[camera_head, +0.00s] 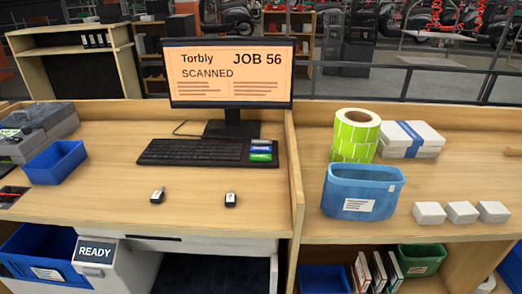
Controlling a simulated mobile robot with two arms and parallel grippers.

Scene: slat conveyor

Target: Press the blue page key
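A black keyboard (195,152) lies on the wooden desk in front of the monitor. At its right end is a small stack of coloured keys. The blue key (261,149) is in the middle, with a grey key (261,142) above it and a green key (261,157) below it. The lettering on them is too small to read. The monitor (231,75) shows "Torbly", "JOB 56" and "SCANNED" on an orange screen. Neither of my grippers is in view, and nothing covers the keys.
Two small black-and-white items (158,195) (231,199) lie on the bare desk before the keyboard. A wooden divider (295,175) stands right of the keys. Beyond it are a blue bin (361,193), a green label roll (355,136) and white boxes (461,212). A blue tray (55,162) sits left.

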